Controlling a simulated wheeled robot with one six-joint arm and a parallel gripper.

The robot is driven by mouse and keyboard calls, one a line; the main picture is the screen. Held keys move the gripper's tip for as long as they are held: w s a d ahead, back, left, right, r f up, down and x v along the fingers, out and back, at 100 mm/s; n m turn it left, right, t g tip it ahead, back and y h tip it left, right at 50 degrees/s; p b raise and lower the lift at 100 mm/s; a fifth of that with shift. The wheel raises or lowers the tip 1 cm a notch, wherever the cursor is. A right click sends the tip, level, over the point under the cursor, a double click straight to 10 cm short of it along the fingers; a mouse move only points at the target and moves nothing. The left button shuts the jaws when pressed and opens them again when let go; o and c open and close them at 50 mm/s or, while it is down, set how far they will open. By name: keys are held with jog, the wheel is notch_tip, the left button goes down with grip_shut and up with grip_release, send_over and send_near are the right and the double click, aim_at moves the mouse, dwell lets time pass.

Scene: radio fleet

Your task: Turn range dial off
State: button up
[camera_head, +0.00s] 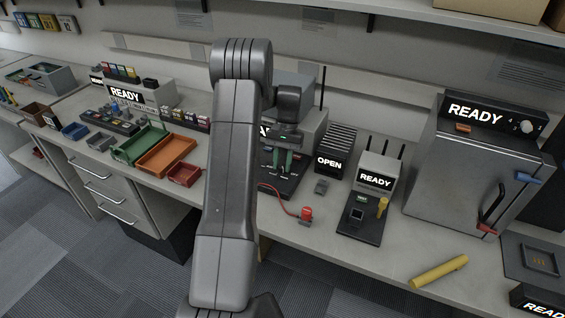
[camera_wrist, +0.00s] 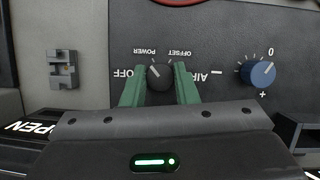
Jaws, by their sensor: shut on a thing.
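The range dial (camera_wrist: 160,78) is a small black knob on a dark grey panel in the wrist view. A pale pointer mark on it leans to the upper left. Labels around it read OFF at the left, POWER and OFFSET above, and AIR at the right, some of them inverted. My gripper (camera_wrist: 160,88) has its two green fingers on either side of the knob, shut on it. In the head view my gripper (camera_head: 283,160) is beside my arm at the bench device, and the dial is hidden there.
A blue knob (camera_wrist: 257,74) sits right of the dial on the same panel. In the head view, a READY unit (camera_head: 375,181) with antennas and a grey oven-like box (camera_head: 470,165) stand to the right. A yellow cylinder (camera_head: 439,272) lies near the bench's front edge. Trays fill the left.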

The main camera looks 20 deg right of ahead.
jog(key=n+h, duration=0.1)
jog(key=n, duration=0.1)
jog(key=n+h, duration=0.1)
jog(key=n, duration=0.2)
jog(key=shift+w+a+n+g, duration=0.1)
jog(key=shift+n+g, duration=0.2)
jog(key=shift+g, duration=0.1)
jog(key=shift+n+h+b, duration=0.5)
jog(key=shift+n+h, duration=0.3)
jog(key=shift+n, duration=1.3)
jog(key=o, duration=1)
jog(key=v, duration=1.3)
jog(key=shift+w+r, duration=0.25)
jog(key=shift+r, duration=0.1)
